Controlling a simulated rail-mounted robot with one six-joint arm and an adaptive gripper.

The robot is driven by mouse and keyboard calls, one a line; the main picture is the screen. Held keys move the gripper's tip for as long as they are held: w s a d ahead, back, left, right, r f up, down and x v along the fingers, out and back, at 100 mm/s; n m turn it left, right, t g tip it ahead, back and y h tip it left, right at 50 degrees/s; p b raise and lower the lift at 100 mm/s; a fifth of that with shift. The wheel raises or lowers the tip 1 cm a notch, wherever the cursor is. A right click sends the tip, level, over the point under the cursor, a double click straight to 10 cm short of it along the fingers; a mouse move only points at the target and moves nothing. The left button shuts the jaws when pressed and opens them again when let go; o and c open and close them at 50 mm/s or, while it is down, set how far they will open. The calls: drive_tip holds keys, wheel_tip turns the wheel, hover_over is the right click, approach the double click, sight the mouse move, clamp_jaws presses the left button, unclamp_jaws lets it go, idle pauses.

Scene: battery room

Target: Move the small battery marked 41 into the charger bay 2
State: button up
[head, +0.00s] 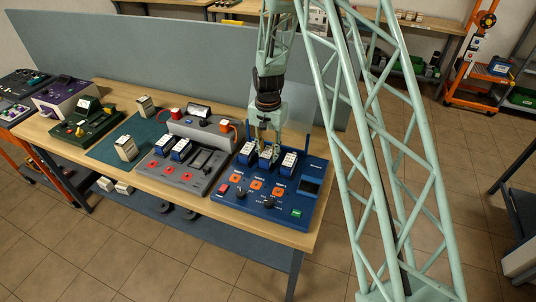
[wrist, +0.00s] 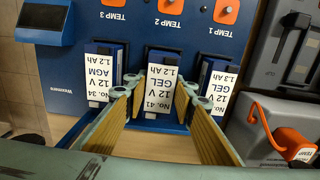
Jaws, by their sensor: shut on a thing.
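The small battery marked No. 41 GEL 12 V 1.2 Ah (wrist: 162,84) has a white label and a dark blue body. It stands at the middle bay of the blue charger (head: 240,203), in line with the TEMP 2 button (wrist: 171,6). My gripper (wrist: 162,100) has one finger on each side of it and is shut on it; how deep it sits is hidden. In the head view my gripper (head: 265,148) is over the charger's middle.
A grey charger (head: 178,178) with two blue batteries stands left of the blue one. An orange clamp (wrist: 294,143) is beside the right finger in the wrist view. A teal mat (head: 108,149) holds two pale batteries. A grey partition (head: 150,55) runs behind the bench.

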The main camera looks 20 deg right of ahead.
sight(268, 152)
drive_tip(key=shift+f+b, duration=0.4)
drive_tip(key=shift+f, duration=0.15)
idle(0.4)
drive_tip(key=o, duration=0.9)
drive_tip(key=shift+r, duration=0.15)
drive_tip(key=shift+r+p, duration=1.9)
drive_tip(key=shift+r, duration=3.5)
